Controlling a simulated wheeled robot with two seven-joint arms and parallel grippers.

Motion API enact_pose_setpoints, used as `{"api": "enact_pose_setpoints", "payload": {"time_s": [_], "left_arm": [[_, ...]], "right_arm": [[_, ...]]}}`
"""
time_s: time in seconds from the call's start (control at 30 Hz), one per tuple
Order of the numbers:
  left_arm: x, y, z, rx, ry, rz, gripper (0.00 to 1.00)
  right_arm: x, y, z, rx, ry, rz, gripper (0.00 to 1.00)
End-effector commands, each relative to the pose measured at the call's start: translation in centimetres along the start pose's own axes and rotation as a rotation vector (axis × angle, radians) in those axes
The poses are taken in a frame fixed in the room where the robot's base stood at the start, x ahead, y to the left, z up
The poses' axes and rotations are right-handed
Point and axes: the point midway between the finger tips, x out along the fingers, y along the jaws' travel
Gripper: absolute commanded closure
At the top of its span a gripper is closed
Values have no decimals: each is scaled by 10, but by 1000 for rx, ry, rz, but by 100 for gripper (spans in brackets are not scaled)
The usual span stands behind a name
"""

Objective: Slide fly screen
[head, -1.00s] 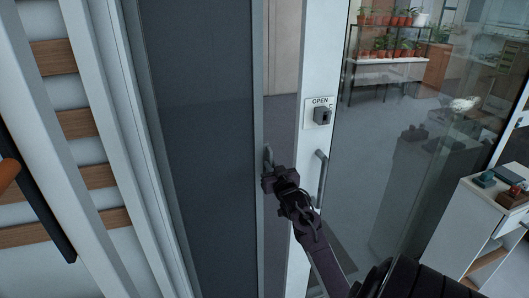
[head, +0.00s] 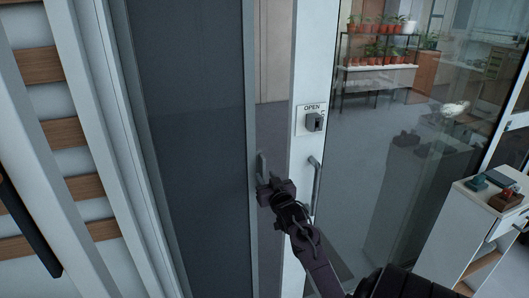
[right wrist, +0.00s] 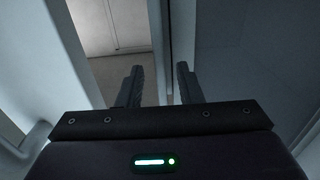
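The fly screen (head: 195,130) is a tall dark panel in a light grey frame, left of centre in the head view. It also fills the right of the right wrist view (right wrist: 245,65). A narrow gap lies between its right edge and the white door post (head: 299,180). My right gripper (head: 263,164) is at that edge, pointing into the gap. In the right wrist view its two fingers (right wrist: 160,84) stand apart, with the screen's edge just beyond them. I cannot tell whether they touch the frame. My left gripper is not in view.
A door handle (head: 316,185) and an OPEN switch (head: 314,122) are on the white post, close to my right arm. Glass (head: 400,190) lies to the right. A white cabinet (head: 465,225) stands at right. Potted plants (head: 375,50) are on a shelf behind.

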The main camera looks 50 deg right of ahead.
Motion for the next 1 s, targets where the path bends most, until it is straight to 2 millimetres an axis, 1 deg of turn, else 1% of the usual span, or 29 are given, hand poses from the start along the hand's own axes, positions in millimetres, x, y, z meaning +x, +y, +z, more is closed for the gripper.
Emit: {"api": "enact_pose_setpoints", "payload": {"time_s": [0.03,0.2,0.33,0.5,1.0], "left_arm": [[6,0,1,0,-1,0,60],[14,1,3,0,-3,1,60],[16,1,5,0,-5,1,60],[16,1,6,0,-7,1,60],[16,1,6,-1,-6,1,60]], "right_arm": [[-10,0,4,0,-2,-1,67],[-36,0,4,1,-2,-1,67],[-48,0,3,0,-1,-1,67],[-52,0,1,1,0,-1,67],[-52,0,1,1,-1,-1,67]]}}
